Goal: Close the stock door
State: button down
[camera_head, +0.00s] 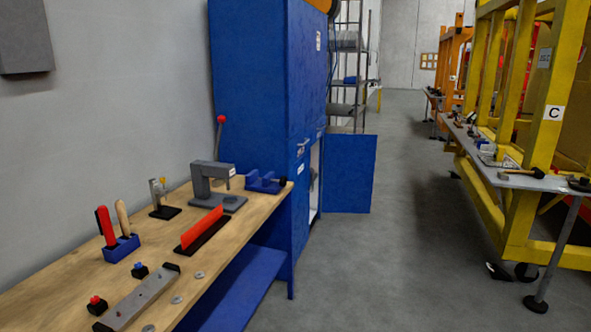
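A tall blue stock cabinet (262,90) stands against the left wall, behind the workbench. Its lower blue door (348,174) stands open, swung out to the right into the aisle. The pale inside of the cabinet (316,180) shows in a narrow strip between the body and the open door. The cabinet's upper front looks shut, with a handle near its lower edge (303,143). My gripper is not in view.
A wooden workbench (60,300) with a press (215,183), a blue vice (264,182) and tools fills the left front. A yellow frame (515,200) with a side shelf stands on the right. The grey floor aisle (415,220) between is clear. Shelving (346,75) stands behind the cabinet.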

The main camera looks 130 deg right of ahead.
aim_at(349, 159)
jog(key=k, duration=0.2)
jog(key=z, duration=5.15)
jog(key=i, duration=10.9)
jog(key=u, duration=0.2)
